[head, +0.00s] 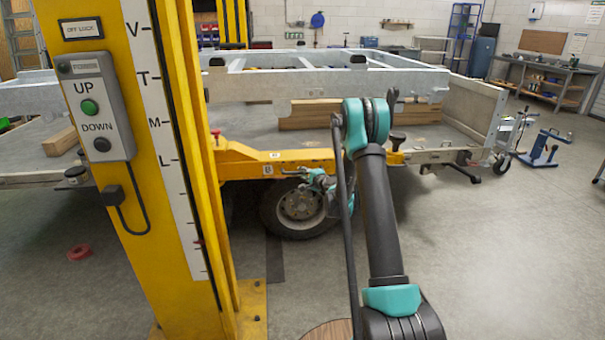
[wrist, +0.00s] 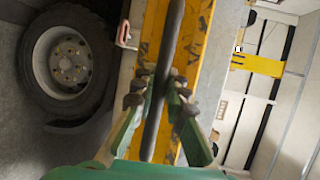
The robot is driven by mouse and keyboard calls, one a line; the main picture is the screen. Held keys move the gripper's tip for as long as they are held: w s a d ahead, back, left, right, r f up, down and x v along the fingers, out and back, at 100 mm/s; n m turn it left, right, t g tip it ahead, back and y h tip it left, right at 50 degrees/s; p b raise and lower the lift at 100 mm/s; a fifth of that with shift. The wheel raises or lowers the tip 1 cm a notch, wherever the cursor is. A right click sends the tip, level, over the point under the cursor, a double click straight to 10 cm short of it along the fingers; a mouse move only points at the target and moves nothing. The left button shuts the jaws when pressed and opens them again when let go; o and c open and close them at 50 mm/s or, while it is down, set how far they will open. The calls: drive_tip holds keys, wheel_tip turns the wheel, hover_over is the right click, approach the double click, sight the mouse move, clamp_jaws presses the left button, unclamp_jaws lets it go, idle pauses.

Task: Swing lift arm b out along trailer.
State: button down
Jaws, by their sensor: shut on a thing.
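Lift arm b (head: 238,158) is a yellow beam with a small "B" label. It reaches right from the yellow post, low along the near side of the trailer frame (head: 330,84), and has a dark pad (head: 397,139) near its right end. My gripper (head: 322,180) is just below the beam, in front of the trailer wheel (head: 298,206). In the wrist view, my gripper (wrist: 160,98) is shut on a dark round bar (wrist: 169,40) running along the lift arm's yellow face (wrist: 204,45). How the bar joins the arm is hidden.
The yellow lift post (head: 178,230) with its UP/DOWN control box (head: 93,108) stands close on the left. Timber beams (head: 310,114) lie on the trailer. A blue stand (head: 545,150) is at the far right. The floor at the front right is clear.

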drive_tip(key=c, duration=1.5)
unclamp_jaws()
drive_tip(key=shift+c, duration=0.2)
drive_tip(key=shift+d, duration=0.1)
drive_tip(key=v, duration=1.1)
drive_tip(key=shift+s, duration=0.4)
drive_tip(key=shift+d, duration=0.1)
drive_tip(key=shift+r, duration=0.1)
drive_tip(key=s+a+r+n+g, duration=0.1)
drive_tip(key=s+r+n+g, duration=0.15)
drive_tip(key=s, duration=0.45)
drive_tip(key=s+a+r+n+g+h, duration=0.1)
drive_tip(key=s+n, duration=0.2)
drive_tip(key=s, duration=0.3)
drive_tip(key=s+a+r+n+g, duration=0.1)
drive_tip(key=s+a+n+g, duration=0.15)
drive_tip(key=s, duration=0.45)
drive_tip(key=s+d+f+n+g+h, duration=0.1)
drive_tip(key=s+d+n+h, duration=0.1)
drive_tip(key=s, duration=0.6)
drive_tip(key=s+d+f+n+g+h, duration=0.1)
drive_tip(key=s+d, duration=0.3)
drive_tip(key=s, duration=0.5)
drive_tip(key=s+d+f+n+g+h, duration=0.2)
drive_tip(key=s+d+h, duration=0.1)
drive_tip(key=s, duration=0.6)
drive_tip(key=shift+f+n, duration=0.4)
